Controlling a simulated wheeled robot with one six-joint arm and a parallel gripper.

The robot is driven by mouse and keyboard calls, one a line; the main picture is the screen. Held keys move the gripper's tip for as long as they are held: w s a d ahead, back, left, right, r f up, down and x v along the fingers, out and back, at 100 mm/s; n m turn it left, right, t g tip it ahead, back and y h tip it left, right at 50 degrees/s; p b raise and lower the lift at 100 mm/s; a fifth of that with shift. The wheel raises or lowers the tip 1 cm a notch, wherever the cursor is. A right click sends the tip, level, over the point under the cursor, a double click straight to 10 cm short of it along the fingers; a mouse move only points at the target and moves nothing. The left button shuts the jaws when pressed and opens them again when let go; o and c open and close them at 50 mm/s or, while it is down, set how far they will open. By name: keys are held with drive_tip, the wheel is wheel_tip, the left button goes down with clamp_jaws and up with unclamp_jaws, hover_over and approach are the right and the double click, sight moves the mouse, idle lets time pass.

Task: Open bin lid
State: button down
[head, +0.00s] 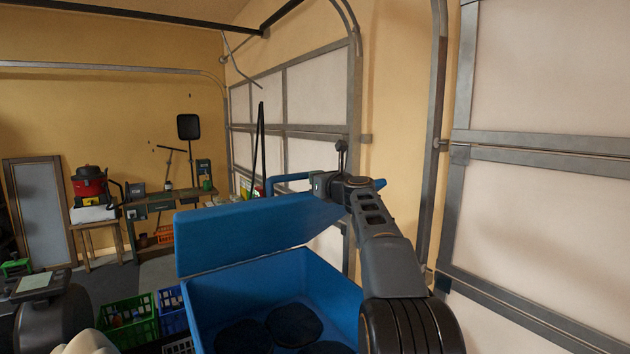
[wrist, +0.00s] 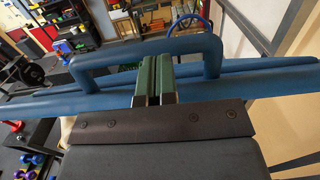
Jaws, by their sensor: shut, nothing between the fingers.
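The blue bin (head: 335,280) stands low in the middle of the head view, its inside open to view. Its blue lid (head: 250,232) is raised and tilted up at the far side. The lid's blue handle (head: 284,177) shows behind the lid's top edge and as a large loop in the wrist view (wrist: 140,52). My gripper (wrist: 155,62) is shut with nothing between its green-padded fingers. The fingertips are at the opening of the handle loop; I cannot tell whether they touch it. In the head view my wrist is at the lid's right end and the fingertips are hidden.
Dark round objects (head: 293,325) lie in the bin. A green crate (head: 130,322) and a blue crate (head: 172,308) stand left of it. A white panelled garage door (head: 550,190) is close on the right. A workbench (head: 165,200) stands at the back.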

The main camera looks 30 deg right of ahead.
drive_tip(key=s+d+r+b, duration=0.1)
drive_tip(key=s+r, duration=0.3)
drive_tip(key=s, duration=0.6)
drive_tip(key=shift+s+r+b, duration=0.15)
drive_tip(key=shift+s+b, duration=0.2)
drive_tip(key=shift+s, duration=0.05)
